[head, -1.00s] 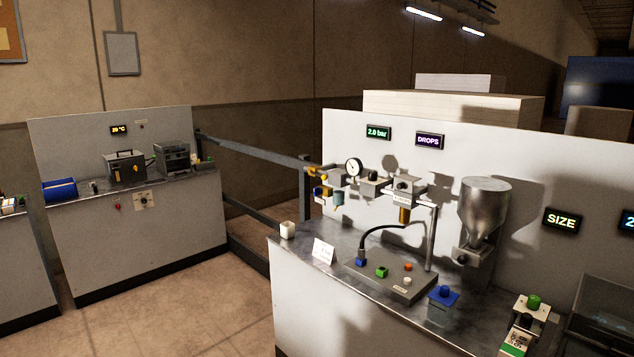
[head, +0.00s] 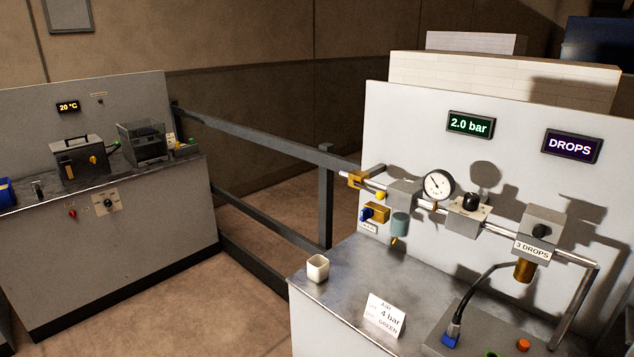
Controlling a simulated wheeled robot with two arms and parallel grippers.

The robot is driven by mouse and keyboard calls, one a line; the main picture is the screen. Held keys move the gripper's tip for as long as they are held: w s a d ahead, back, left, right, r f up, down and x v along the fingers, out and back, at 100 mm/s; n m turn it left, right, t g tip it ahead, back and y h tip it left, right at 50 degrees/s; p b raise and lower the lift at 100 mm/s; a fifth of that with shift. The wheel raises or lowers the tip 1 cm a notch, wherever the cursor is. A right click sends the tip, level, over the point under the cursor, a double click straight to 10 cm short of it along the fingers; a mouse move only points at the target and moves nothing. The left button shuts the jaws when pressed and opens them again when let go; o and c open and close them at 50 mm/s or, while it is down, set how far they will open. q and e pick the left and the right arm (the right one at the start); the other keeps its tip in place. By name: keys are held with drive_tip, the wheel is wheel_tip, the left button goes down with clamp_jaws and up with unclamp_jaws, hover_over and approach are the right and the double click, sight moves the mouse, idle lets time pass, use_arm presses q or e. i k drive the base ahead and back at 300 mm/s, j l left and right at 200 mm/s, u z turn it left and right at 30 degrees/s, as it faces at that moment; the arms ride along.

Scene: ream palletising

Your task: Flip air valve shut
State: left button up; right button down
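The air line (head: 411,204) runs along the panel of the right-hand bench. At its left end is a brass valve-like fitting (head: 355,179) with a small yellow part (head: 381,195) close by. Just below is a brass block with a blue knob (head: 367,213) and a small label too small to read. I cannot tell which of these is the air valve's handle or how it is set. A round gauge (head: 438,186) sits on the line, and the green display (head: 470,124) reads 2.0 bar. Neither of my grippers is in view.
A dark rail (head: 264,148) joins this bench to the left one. A unit labelled 3 DROPS (head: 541,232) is at the right. The floor (head: 180,310) between the benches is clear.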

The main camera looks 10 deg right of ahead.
sight(379, 195)
drive_tip(key=i+j+u, duration=0.15)
drive_tip(key=i, duration=0.65)
drive_tip(key=i+l, duration=0.1)
drive_tip(key=l, duration=0.3)
drive_tip(key=i+l, duration=0.1)
drive_tip(key=l, duration=0.25)
